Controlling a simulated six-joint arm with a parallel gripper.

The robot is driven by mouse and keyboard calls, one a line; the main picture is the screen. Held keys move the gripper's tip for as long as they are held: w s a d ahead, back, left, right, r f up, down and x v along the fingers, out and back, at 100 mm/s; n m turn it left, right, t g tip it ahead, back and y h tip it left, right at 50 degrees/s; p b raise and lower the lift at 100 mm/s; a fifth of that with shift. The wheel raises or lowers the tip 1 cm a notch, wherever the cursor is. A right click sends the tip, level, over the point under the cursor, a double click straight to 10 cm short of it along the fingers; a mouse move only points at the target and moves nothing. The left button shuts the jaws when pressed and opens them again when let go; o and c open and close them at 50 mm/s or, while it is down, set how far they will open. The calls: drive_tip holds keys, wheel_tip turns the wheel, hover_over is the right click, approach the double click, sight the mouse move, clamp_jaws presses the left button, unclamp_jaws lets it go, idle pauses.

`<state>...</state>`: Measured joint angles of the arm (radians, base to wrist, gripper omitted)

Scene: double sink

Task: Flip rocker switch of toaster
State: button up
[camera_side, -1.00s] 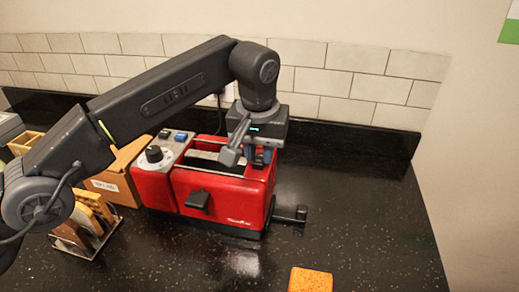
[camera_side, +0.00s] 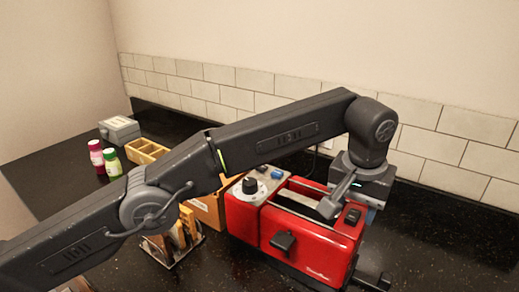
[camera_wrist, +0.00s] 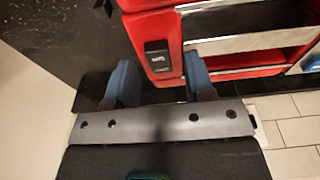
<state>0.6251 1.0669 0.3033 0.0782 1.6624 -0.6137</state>
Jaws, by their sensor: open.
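The red toaster (camera_side: 318,247) stands on the black counter, with a dark slot on top and a black lever (camera_side: 283,241) on its front. A black rocker switch (camera_side: 352,216) sits on the toaster's right end. It also shows in the wrist view (camera_wrist: 157,56), on a narrow red panel. My gripper (camera_side: 372,206) is over the far right end of the toaster, close behind the switch. In the wrist view my gripper (camera_wrist: 159,74) is open, with one blue finger on each side of the red panel. Contact with the switch cannot be told.
A grey panel with a black knob (camera_side: 249,186) and blue buttons adjoins the toaster's left. A brown box (camera_side: 207,208), a rack of bread slices (camera_side: 178,241), a wooden tray (camera_side: 146,150) and two bottles (camera_side: 112,163) are further left. A tiled wall (camera_side: 263,98) stands behind.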

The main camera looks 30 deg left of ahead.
drive_tip(key=shift+r+t, duration=0.1)
drive_tip(key=shift+t, duration=0.2)
drive_tip(key=shift+s+t, duration=0.35)
drive_tip(key=shift+t, duration=0.65)
drive_tip(key=shift+s, duration=0.1)
drive_tip(key=v, duration=1.3)
drive_tip(key=s+a+r, duration=0.1)
drive_tip(key=s+a, duration=0.3)
drive_tip(key=a, duration=0.8)
drive_tip(key=s+a+r, duration=0.1)
drive_tip(key=s+a, duration=0.3)
drive_tip(key=a, duration=0.8)
drive_tip(key=shift+a+t, duration=0.25)
drive_tip(key=shift+t, duration=0.05)
drive_tip(key=shift+r, duration=0.15)
